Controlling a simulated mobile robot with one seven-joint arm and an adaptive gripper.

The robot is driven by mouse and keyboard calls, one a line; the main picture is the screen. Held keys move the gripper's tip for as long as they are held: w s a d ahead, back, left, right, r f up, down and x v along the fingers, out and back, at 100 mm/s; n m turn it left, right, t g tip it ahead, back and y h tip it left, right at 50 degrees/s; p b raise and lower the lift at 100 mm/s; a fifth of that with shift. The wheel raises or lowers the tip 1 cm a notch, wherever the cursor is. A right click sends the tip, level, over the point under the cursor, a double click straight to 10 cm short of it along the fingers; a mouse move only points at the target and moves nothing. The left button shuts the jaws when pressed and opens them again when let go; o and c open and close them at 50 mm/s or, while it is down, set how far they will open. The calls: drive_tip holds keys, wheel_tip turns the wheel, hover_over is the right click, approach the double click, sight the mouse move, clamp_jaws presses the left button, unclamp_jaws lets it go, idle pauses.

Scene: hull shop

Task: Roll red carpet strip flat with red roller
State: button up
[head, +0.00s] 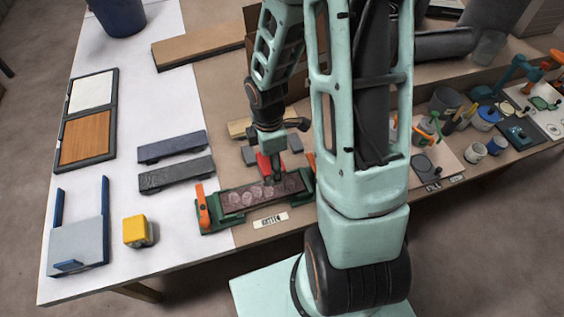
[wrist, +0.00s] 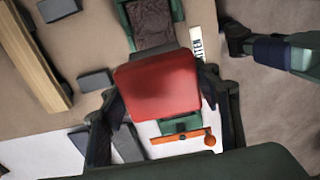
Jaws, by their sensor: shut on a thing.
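A dark red carpet strip (head: 262,192) with several paler round patches lies in a green frame (head: 212,228) near the table's front edge. In the wrist view one end of the strip (wrist: 152,22) shows beyond the roller. My gripper (head: 272,168) is shut on the red roller (head: 264,164), above or at the strip's back edge; I cannot tell if the roller touches it. In the wrist view the red roller (wrist: 158,84) sits between the fingers and hides the middle of the strip.
Orange clamp handles (head: 203,204) stand at the frame's ends. Two dark grey strips (head: 175,172) and a yellow block (head: 138,230) lie to the left. Pots and tools (head: 487,117) crowd the right side.

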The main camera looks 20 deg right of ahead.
drive_tip(key=a+b, duration=0.3)
drive_tip(key=a, duration=0.8)
drive_tip(key=shift+w+a, duration=0.2)
drive_tip(key=shift+a, duration=0.15)
drive_tip(key=shift+w+a+r, duration=0.1)
